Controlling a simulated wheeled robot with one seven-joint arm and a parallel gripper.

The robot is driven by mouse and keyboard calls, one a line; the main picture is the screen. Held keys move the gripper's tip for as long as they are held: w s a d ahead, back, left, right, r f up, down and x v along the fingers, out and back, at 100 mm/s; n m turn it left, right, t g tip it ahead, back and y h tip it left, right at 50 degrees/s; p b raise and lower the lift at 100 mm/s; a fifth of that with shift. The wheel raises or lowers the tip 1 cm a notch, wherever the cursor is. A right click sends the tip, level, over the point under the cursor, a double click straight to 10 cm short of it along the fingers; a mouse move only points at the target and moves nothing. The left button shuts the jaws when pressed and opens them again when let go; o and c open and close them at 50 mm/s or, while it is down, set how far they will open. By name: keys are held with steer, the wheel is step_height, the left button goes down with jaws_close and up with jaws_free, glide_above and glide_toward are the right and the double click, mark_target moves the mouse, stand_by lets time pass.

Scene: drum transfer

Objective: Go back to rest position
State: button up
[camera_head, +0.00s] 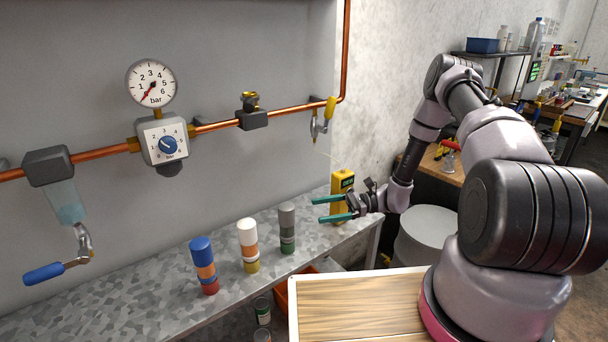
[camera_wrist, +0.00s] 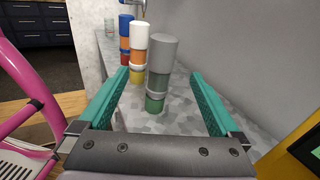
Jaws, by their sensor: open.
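My gripper (camera_head: 330,208) is open, its two green fingers pointing left over the metal bench (camera_head: 130,301). In the wrist view, its fingers (camera_wrist: 164,100) stand apart with a gap between them. A grey and green stacked drum (camera_head: 287,228) stands upright on the bench, left of the fingertips. It also shows in the wrist view (camera_wrist: 161,72), ahead between the fingers; I cannot tell that anything touches it. A white, orange and yellow stack (camera_head: 248,245) and a blue, orange and red stack (camera_head: 204,265) stand further left.
A yellow device (camera_head: 341,197) stands on the bench close behind my gripper. A copper pipe with a gauge (camera_head: 152,83), a dial regulator (camera_head: 165,143) and valves runs along the wall above. A wooden top (camera_head: 356,310) is in front. A white round drum (camera_head: 425,232) stands right of the bench.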

steer(key=s+d+r+n+h, duration=0.2)
steer(key=r+n+h, duration=0.1)
steer(key=r, duration=0.6)
steer(key=s+d+r+n+h, duration=0.1)
steer(key=d+r+n+h, duration=0.15)
steer(key=r, duration=0.55)
steer(key=s+d+r+n+h, duration=0.1)
steer(key=s+r+n+h, duration=0.2)
steer(key=r, duration=0.6)
steer(key=s+d+r+n+t+h, duration=0.1)
steer(key=s+d+r+t+h, duration=0.2)
steer(key=s+r, duration=0.4)
steer(key=s+d+r+n+t+h, duration=0.2)
steer(key=s+d+r+t, duration=0.3)
steer(key=r, duration=0.6)
steer(key=s+t+h, duration=0.1)
steer(key=s, duration=0.1)
steer(key=shift+s+h, duration=0.35)
